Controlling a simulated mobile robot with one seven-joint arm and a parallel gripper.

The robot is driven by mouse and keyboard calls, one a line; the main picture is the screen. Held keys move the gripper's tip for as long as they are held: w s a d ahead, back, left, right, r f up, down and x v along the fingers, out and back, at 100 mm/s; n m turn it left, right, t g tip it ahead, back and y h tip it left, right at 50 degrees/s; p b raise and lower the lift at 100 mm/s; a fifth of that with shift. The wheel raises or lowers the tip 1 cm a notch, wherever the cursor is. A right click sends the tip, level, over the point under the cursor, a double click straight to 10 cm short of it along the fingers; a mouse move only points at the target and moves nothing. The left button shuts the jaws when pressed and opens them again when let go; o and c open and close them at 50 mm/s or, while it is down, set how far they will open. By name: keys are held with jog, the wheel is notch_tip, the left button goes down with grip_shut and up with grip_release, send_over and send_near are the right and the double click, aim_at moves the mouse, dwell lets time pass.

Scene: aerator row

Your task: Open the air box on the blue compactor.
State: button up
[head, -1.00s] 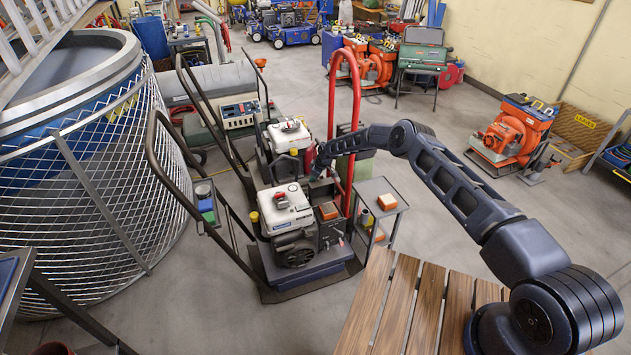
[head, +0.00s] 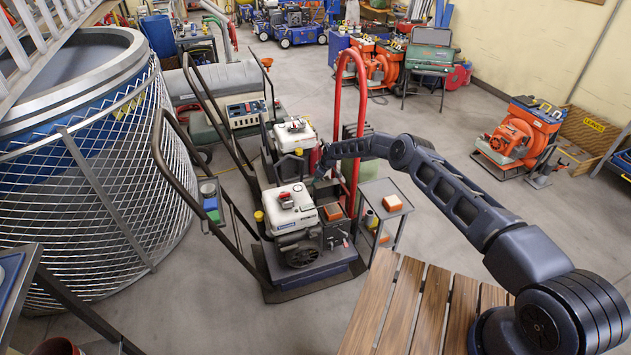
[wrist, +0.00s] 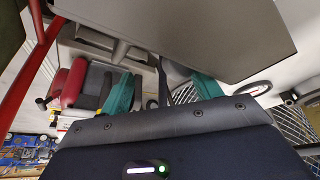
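The blue compactor (head: 310,268) stands mid-floor in the head view, with a white engine (head: 291,208) and a tall handle frame. A dark box (head: 336,234) on its right side has an orange block (head: 333,212) on top; I cannot tell for sure that this is the air box. My gripper (head: 320,171) is above and behind that engine, by the red hoop; its fingertips are hard to see there. In the wrist view my gripper's teal fingers (wrist: 164,88) are apart. A dark narrow part shows between them, not clearly gripped. A large grey panel (wrist: 195,35) covers the top.
A second white engine (head: 293,133) stands just behind. The red hoop (head: 341,130) rises close to my arm. A wooden slatted top (head: 425,305) lies in front. Open floor is farther right.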

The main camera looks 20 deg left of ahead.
jog(key=shift+w+d+f, duration=0.15)
jog(key=shift+w+d, duration=0.15)
jog(key=shift+d, duration=0.15)
jog(key=a+v, duration=0.1)
jog(key=v, duration=0.9)
jog(key=shift+s+d+r, duration=0.2)
jog(key=shift+s+r, duration=0.15)
jog(key=shift+r, duration=0.2)
